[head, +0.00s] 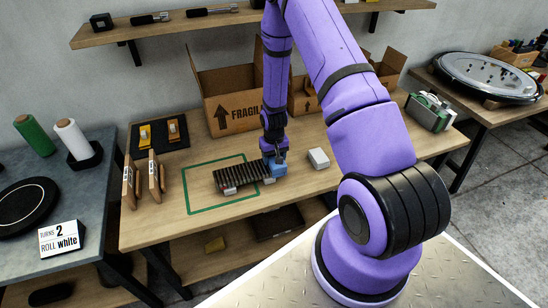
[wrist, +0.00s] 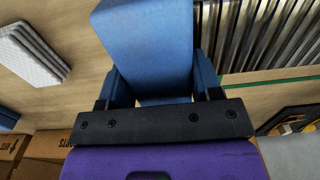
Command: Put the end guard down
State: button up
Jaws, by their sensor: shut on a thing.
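My gripper (head: 277,157) is low over the wooden table and shut on a blue block, the end guard (head: 279,170). In the wrist view the end guard (wrist: 145,45) sits between the two blue fingers of my gripper (wrist: 160,88). The end guard is close by the right end of a dark ribbed grille (head: 240,177); I cannot tell if they touch or if the guard rests on the table. The grille has pale blocks at its lower edge and also shows in the wrist view (wrist: 270,35).
A green outline (head: 187,190) marks the table around the grille. A pale block (head: 318,158) lies to the right of the guard. A "FRAGILE" box (head: 232,95) stands behind. Wooden-framed pieces (head: 130,182) stand at the left; a dark mat (head: 160,135) lies behind them.

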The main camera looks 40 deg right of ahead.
jog(key=shift+f, duration=0.1)
jog(key=o, duration=0.9)
